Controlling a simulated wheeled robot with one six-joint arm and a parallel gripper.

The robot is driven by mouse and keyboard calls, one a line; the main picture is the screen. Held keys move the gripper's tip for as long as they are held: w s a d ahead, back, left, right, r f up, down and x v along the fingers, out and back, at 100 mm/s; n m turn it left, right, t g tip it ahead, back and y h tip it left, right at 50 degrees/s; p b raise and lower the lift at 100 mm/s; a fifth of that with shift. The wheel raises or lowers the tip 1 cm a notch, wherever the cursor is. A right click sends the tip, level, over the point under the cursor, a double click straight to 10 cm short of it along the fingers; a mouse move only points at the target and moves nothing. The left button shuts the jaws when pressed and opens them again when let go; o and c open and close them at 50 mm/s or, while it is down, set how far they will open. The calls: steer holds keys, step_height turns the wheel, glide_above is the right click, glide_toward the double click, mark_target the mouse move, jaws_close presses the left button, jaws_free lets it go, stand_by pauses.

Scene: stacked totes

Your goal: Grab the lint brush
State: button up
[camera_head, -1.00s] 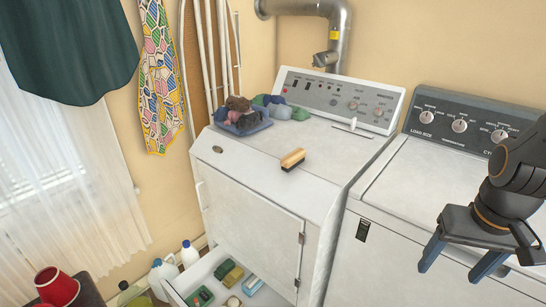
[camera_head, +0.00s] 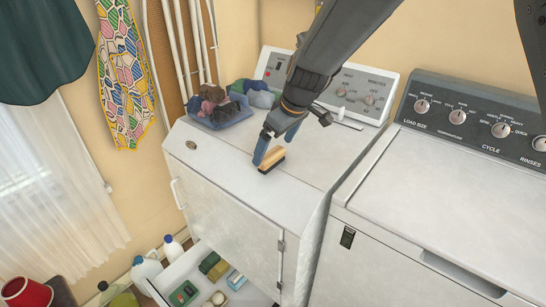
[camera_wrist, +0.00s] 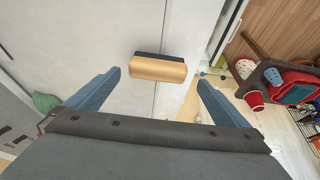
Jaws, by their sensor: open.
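The lint brush (camera_head: 272,159) has a tan wooden back and dark bristles. It lies on the white dryer top (camera_head: 225,155) near its front edge. My gripper (camera_head: 272,148) is above and just behind it in the head view, with its blue fingers pointing down. In the wrist view the lint brush (camera_wrist: 158,68) lies ahead of and between the two open blue fingers of my gripper (camera_wrist: 160,80). The fingers are apart from it and nothing is held. My arm hides part of the dryer's control panel.
A blue tray (camera_head: 215,122) of crumpled cloths sits at the dryer's back left. A white washer (camera_head: 440,205) stands to the right. Below, an open drawer (camera_head: 232,297) holds several small items, with bottles (camera_head: 146,270) beside it. The dryer top around the brush is mostly clear.

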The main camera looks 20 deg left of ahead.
mark_target(272, 154)
steer(key=shift+w+p+x, duration=0.2)
steer(key=shift+p+x, duration=0.95)
steer(key=shift+x, duration=1.35)
steer(key=c, duration=1.1)
